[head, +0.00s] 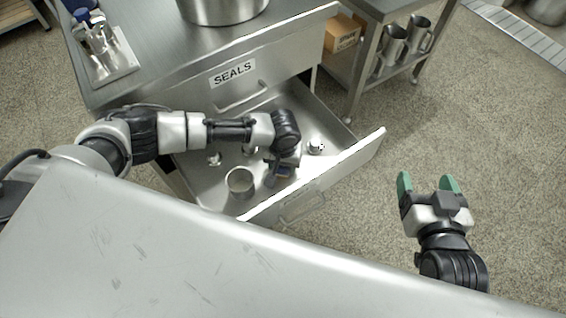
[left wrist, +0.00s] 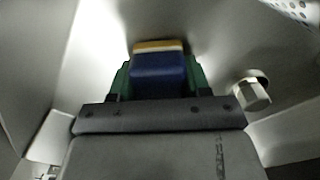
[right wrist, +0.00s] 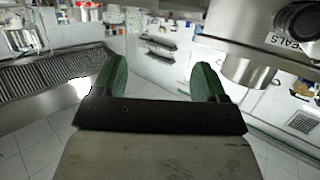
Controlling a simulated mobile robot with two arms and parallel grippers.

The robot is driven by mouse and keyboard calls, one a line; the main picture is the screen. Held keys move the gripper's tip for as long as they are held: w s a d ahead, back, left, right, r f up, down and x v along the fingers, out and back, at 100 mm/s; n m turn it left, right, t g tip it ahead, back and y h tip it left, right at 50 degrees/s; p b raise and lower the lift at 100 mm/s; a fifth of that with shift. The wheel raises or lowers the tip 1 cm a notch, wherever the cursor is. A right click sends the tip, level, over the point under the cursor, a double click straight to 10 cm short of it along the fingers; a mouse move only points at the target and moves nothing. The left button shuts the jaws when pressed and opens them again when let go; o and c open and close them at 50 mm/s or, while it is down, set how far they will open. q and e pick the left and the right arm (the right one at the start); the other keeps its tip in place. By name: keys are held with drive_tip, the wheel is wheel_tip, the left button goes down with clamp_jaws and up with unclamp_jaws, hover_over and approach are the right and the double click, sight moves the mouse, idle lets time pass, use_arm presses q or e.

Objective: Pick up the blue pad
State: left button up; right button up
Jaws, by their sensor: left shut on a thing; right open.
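The blue pad (left wrist: 158,72) has a yellow-tan edge and sits between the green fingers of my left gripper (left wrist: 160,80) in the left wrist view. My left gripper (head: 283,170) is shut on it inside the open drawer (head: 210,190), where the pad (head: 284,172) shows only in small part below the gripper. Whether the pad touches the drawer floor cannot be told. My right gripper (head: 430,185) is open and empty, right of the drawer and above the floor; its green fingers stand wide apart in the right wrist view (right wrist: 158,85).
The drawer also holds a metal cup (head: 240,182), a small metal part (head: 316,147) and another small part (head: 214,159). A closed drawer labelled SEALS (head: 232,73) is above it. A light metal surface (head: 200,260) fills the front. Open floor lies right.

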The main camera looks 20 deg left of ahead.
use_arm(q)
drive_tip(key=shift+r, duration=0.15)
wheel_tip(320, 180, up, 5)
drive_tip(key=shift+r+p, duration=0.1)
drive_tip(key=shift+p, duration=1.15)
wheel_tip(320, 180, up, 4)
drive_tip(key=shift+r+p, duration=0.1)
drive_tip(key=shift+p, duration=0.7)
drive_tip(key=shift+r, duration=0.15)
use_arm(e)
drive_tip(key=s+d+f+g+h, duration=0.1)
drive_tip(key=s+d+f+g, duration=0.1)
drive_tip(key=s+g, duration=0.3)
drive_tip(key=s+d+f+g+h, duration=0.2)
drive_tip(key=s+f+g, duration=0.3)
drive_tip(key=s+g, duration=0.1)
drive_tip(key=shift+s+d+f+m, duration=0.3)
drive_tip(key=shift+s+d, duration=0.1)
drive_tip(key=shift+s, duration=0.2)
use_arm(q)
drive_tip(key=o, duration=0.3)
drive_tip(key=shift+c, duration=1.1)
